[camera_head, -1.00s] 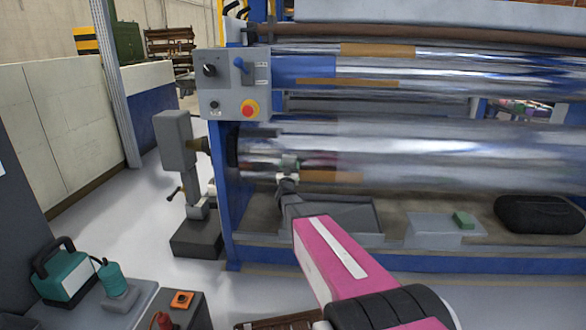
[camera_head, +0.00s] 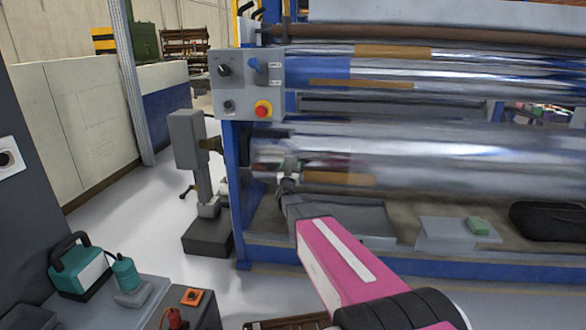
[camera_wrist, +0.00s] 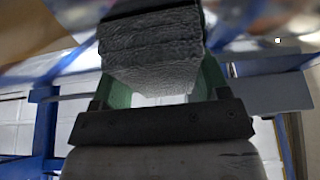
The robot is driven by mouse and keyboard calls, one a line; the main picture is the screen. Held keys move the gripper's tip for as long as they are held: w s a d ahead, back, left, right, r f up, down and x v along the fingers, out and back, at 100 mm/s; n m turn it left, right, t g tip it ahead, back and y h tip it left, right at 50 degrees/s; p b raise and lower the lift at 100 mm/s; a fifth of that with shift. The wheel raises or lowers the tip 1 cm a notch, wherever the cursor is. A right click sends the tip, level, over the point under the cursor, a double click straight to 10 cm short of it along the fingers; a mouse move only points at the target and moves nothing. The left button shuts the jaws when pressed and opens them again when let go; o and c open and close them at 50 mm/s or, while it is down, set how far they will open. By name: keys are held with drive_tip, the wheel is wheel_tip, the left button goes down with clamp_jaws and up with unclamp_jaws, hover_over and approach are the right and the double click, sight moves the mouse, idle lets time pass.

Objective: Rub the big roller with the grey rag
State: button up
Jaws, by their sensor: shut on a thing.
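The big roller (camera_head: 430,150) is a long shiny metal cylinder lying across the lower part of the blue machine in the head view. My gripper (camera_head: 290,168) is at its left part, in front of the roller's surface. In the wrist view my gripper (camera_wrist: 150,98) has green fingers shut on the grey rag (camera_wrist: 150,50), a folded, rough-textured cloth. The rag appears to be at the roller, but whether it touches cannot be told. In the head view the rag is too small to make out clearly.
A control box (camera_head: 247,85) with a red button sits above the roller's left end. A black bag (camera_head: 548,220) lies to the right. Teal tools (camera_head: 82,270) stand at lower left.

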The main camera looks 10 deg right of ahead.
drive_tip(key=shift+w, duration=0.2)
drive_tip(key=shift+s+a, duration=0.3)
drive_tip(key=shift+s, duration=0.65)
drive_tip(key=shift+s+a, duration=0.35)
drive_tip(key=shift+s, duration=0.65)
drive_tip(key=shift+s+a, duration=0.3)
drive_tip(key=shift+s, duration=0.65)
drive_tip(key=shift+s, duration=0.1)
drive_tip(key=shift+s+a, duration=0.25)
drive_tip(key=shift+s, duration=0.45)
drive_tip(key=shift+s+a, duration=0.2)
drive_tip(key=shift+s, duration=0.45)
